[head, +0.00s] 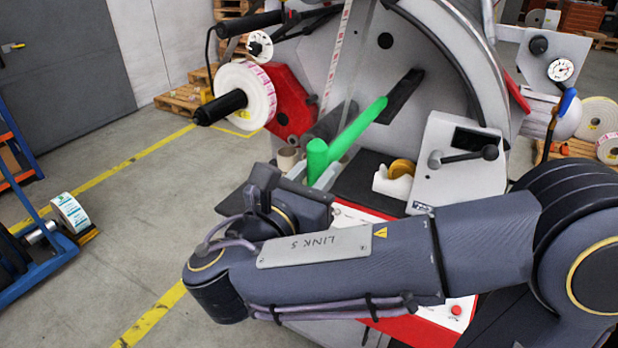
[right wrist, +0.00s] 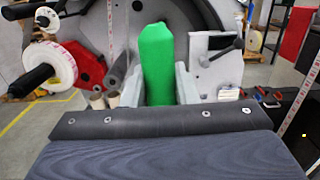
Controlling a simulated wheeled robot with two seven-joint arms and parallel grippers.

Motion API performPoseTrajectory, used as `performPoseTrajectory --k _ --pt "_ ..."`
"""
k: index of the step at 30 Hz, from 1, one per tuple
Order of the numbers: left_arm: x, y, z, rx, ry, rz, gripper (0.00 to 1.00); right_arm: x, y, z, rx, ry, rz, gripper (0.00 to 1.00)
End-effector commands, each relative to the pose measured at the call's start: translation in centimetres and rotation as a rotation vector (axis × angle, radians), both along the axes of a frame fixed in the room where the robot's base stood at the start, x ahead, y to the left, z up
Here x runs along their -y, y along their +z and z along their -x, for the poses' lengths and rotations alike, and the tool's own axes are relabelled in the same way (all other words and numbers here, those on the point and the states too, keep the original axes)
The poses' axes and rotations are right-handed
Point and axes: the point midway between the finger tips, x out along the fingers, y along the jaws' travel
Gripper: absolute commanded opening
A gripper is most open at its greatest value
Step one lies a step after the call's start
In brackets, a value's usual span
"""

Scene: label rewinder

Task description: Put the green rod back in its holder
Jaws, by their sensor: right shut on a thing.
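The green rod (head: 357,129) slants up and right in front of the grey machine face in the head view. A thick green upright end (head: 316,160) shows at its lower left. My right gripper (head: 312,177) is shut on this lower end, with a pale finger on each side. In the right wrist view the rod (right wrist: 158,60) stands between the two fingers of the gripper (right wrist: 160,90). The rod's upper end meets a dark bar (head: 402,94) on the machine face. I cannot tell whether it is seated there or only overlaps it. My left gripper is not in view.
A label roll (head: 245,95) on a black-handled spindle stands left of the rod. A tape dispenser (head: 394,180) and a grey panel with a lever (head: 460,157) are close on the right.

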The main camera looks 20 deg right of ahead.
Motion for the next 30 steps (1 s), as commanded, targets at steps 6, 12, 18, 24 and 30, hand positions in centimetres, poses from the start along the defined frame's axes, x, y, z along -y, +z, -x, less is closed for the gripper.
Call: performPoseTrajectory --k 6,12,18,24,30 --pt "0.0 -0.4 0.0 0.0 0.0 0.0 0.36 1.4 -0.1 -1.2 0.001 -0.003 -0.001 0.0" --pt "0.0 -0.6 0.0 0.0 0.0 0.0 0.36 2.6 -0.1 -2.2 0.002 -0.002 -0.001 0.0" --pt "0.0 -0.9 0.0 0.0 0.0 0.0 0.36 3.8 -0.1 -3.3 0.001 -0.003 0.001 0.0" --pt "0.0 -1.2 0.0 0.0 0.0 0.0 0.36 5.1 -0.2 -4.3 0.001 -0.002 -0.001 0.0" --pt "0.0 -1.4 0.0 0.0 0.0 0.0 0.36 6.3 -0.2 -5.3 0.002 -0.003 -0.001 0.0"
